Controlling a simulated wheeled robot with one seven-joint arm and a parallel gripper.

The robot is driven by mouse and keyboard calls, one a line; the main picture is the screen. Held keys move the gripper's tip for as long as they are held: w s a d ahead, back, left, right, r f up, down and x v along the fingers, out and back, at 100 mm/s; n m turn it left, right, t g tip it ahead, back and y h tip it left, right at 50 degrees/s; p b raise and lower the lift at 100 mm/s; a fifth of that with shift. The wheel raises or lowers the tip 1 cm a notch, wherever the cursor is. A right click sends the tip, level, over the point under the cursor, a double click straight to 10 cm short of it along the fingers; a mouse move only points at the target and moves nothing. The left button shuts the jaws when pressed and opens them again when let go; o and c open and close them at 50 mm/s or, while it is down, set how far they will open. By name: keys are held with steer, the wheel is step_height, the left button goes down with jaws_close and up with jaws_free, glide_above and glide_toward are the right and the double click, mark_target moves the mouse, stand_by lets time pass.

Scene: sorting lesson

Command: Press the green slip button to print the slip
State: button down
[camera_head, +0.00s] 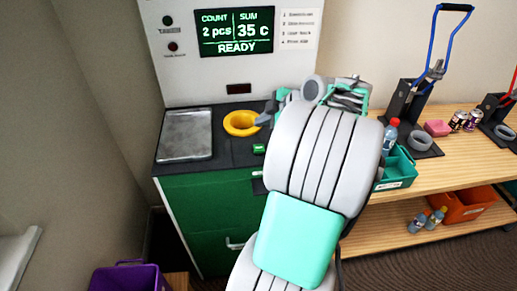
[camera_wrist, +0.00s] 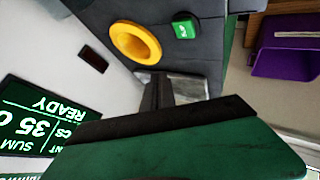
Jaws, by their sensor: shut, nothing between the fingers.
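The green slip button (camera_head: 259,148) is a small green block on the dark counter top of the machine, near its front edge. In the wrist view the button (camera_wrist: 185,26) shows at the top, with pale lettering on it. My gripper (camera_head: 267,115) is over the counter, behind the button in the head view, partly hidden by my arm. In the wrist view my dark gripper fingers (camera_wrist: 158,80) are together and empty, apart from the button. The screen (camera_head: 237,32) reads COUNT 2 pcs, SUM 35 c, READY.
A yellow funnel ring (camera_head: 241,132) sits left of the button, close to my gripper. A metal plate (camera_head: 185,134) lies farther left. A purple bin (camera_head: 130,278) stands on the lower left. A teal crate (camera_head: 396,174) and can crushers (camera_head: 402,103) are on the wooden bench at right.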

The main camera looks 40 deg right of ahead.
mark_target(261, 149)
step_height(261, 149, down, 7)
steer(key=b, duration=0.3)
steer(key=shift+b, duration=0.4)
steer(key=shift+f, duration=0.15)
steer(key=shift+f+b, duration=0.1)
steer(key=shift+b, duration=0.3)
stand_by(1.0)
steer(key=shift+f+b, duration=0.3)
steer(key=shift+b, duration=0.2)
